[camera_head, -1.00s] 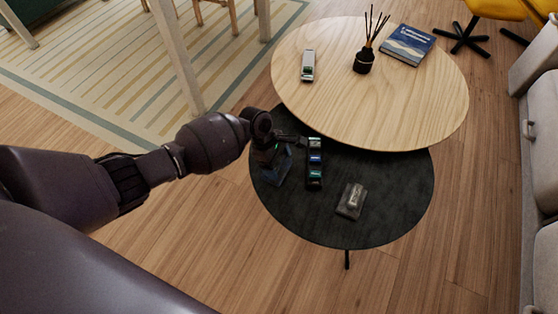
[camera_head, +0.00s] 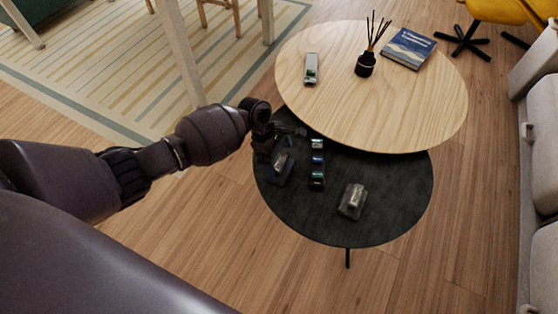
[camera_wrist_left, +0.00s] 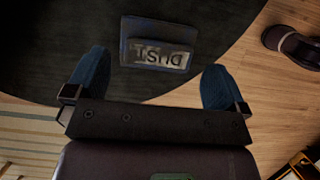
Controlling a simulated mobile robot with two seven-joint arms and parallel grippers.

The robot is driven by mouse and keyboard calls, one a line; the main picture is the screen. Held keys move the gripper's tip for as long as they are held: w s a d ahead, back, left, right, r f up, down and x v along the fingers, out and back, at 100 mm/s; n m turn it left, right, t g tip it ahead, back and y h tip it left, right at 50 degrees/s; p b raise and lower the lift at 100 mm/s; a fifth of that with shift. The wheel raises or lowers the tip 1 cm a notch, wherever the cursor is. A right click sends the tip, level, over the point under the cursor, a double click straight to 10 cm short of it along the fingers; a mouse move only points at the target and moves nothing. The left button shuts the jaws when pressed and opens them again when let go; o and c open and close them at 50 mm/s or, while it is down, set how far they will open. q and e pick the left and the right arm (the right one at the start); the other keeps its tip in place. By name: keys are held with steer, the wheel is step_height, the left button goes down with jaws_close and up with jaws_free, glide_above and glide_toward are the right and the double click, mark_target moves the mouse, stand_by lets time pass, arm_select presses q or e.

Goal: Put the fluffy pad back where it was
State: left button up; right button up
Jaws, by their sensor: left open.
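A small dark blue tray (camera_head: 281,168) lies on the left part of the black table (camera_head: 330,225). In the left wrist view this tray (camera_wrist_left: 127,52) carries a pale label reading DUST, seen upside down. My left gripper (camera_wrist_left: 155,75) is open, its two blue fingers either side of and short of the tray, nothing between them. In the head view the left gripper (camera_head: 283,143) is just above the tray. A greyish block on a clear base (camera_head: 352,201) lies to the right. I cannot tell which item is the fluffy pad. My right gripper is out of view.
A narrow rack with several coloured slots (camera_head: 317,163) stands right of the gripper. The higher wooden table (camera_head: 400,105) overhangs the black one and holds a pale device (camera_head: 311,68), a reed diffuser (camera_head: 365,64) and a blue book (camera_head: 408,47). The black table's front is clear.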

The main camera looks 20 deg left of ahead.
arm_select(q)
steer(key=p+v, duration=0.2)
steer(key=v, duration=0.6)
steer(key=shift+p, duration=0.3)
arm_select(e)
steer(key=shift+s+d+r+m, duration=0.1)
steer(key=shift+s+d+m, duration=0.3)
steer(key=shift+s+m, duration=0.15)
arm_select(q)
steer(key=shift+r, duration=0.1)
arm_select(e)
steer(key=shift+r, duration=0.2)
